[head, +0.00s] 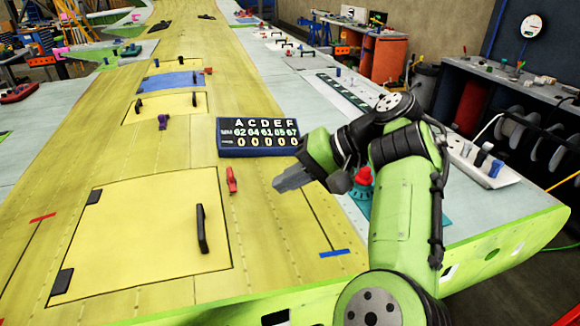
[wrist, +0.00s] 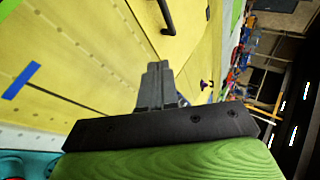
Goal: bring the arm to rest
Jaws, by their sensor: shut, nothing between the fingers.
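My gripper (head: 280,184) is at the end of my green arm, held above the yellow wing surface (head: 265,240) in the head view. Its grey fingers are together and hold nothing. In the wrist view my gripper (wrist: 158,68) also shows with its fingers closed, over the yellow panel. My arm is bent, with the elbow up at the right and the gripper pointing left. The gripper is apart from the wing, to the right of the small red clamp (head: 231,179).
A hatch panel (head: 140,235) with a black handle (head: 202,229) lies at the front left. A dark display board (head: 258,137) stands behind the gripper. A red knob (head: 363,176) on a teal base is close behind my arm. A blue strip (head: 334,253) marks the wing at front.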

